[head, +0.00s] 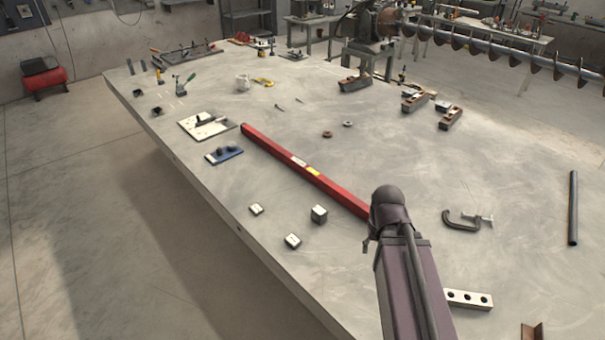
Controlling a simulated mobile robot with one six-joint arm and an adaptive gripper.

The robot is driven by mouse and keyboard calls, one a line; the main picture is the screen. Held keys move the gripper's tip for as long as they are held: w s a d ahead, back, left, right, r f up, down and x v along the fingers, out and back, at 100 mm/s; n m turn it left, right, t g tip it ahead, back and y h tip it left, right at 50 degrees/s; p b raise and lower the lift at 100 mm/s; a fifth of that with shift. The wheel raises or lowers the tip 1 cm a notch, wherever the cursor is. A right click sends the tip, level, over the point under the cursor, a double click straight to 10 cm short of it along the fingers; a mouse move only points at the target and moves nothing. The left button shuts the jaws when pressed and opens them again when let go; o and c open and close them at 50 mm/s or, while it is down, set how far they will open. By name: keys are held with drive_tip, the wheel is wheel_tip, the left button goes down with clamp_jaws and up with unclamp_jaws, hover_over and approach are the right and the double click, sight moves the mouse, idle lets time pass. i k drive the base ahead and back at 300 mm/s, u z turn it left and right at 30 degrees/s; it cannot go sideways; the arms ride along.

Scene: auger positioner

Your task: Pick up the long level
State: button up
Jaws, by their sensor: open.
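The long level (305,170) is a red bar lying flat on the grey table in the head view. It runs diagonally from the left middle of the table down to the right. White and yellow labels show near its middle. Its near right end meets my arm in the picture, and the arm may hide part of it. My arm rises from the bottom of the picture and ends in a dark rounded joint beside that end. I cannot make out my gripper, as the arm's own links hide it.
Small metal blocks (319,214) lie in front of the level. A blue tool (224,155) and a pale plate (207,126) lie by its far end. A C-clamp (461,222), a dark rod (573,208) and a drilled bar (468,299) lie at the right. The table behind the level is mostly clear.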

sight(359, 208)
drive_tip(key=k, duration=1.25)
drive_tip(key=u, duration=0.75)
drive_tip(key=i, duration=1.7)
drive_tip(key=z, duration=0.45)
drive_tip(key=i, duration=0.5)
drive_tip(key=z, duration=0.3)
